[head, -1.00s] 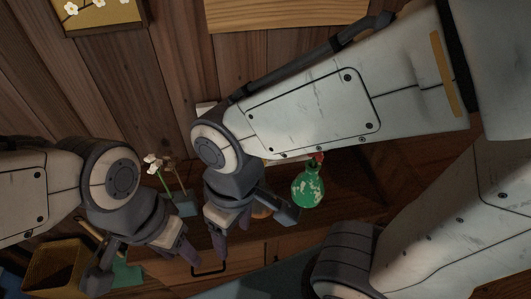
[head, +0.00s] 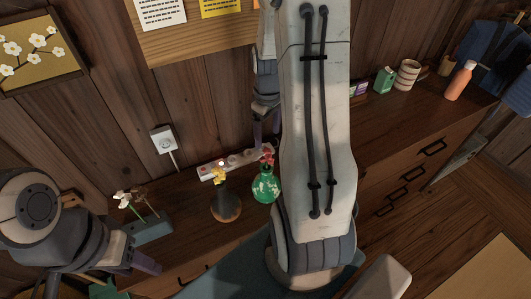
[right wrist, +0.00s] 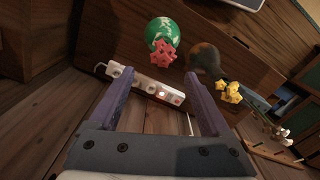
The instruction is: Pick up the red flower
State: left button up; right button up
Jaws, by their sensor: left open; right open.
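The red flower (head: 267,157) stands in a green vase (head: 266,187) with pale patches on the wooden cabinet top. In the right wrist view the red flower (right wrist: 161,54) shows just beyond the fingertips, roughly between them, with the green vase (right wrist: 162,33) behind it. My right gripper (right wrist: 159,77) is open and empty. In the head view its purple fingers (head: 267,133) show above and behind the flower, partly hidden by my right arm. My left gripper (head: 100,274) is open at the lower left, well away from the red flower.
A dark round vase with a yellow flower (head: 219,173) stands left of the green vase. A white power strip (right wrist: 150,88) lies by the wall. White flowers (head: 123,198) stand in a blue-grey holder (head: 147,230) further left. An orange bottle (head: 461,80) stands far right.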

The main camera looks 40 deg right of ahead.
aim_at(267, 156)
notch_tip(267, 156, down, 5)
jog(key=shift+r, duration=0.2)
jog(key=f, duration=0.1)
jog(key=f+p, duration=0.1)
jog(key=f, duration=0.1)
jog(key=f+p, duration=0.1)
jog(key=shift+s+a+f, duration=0.25)
jog(key=shift+a, duration=0.1)
jog(key=shift+f, duration=0.45)
grip_shut()
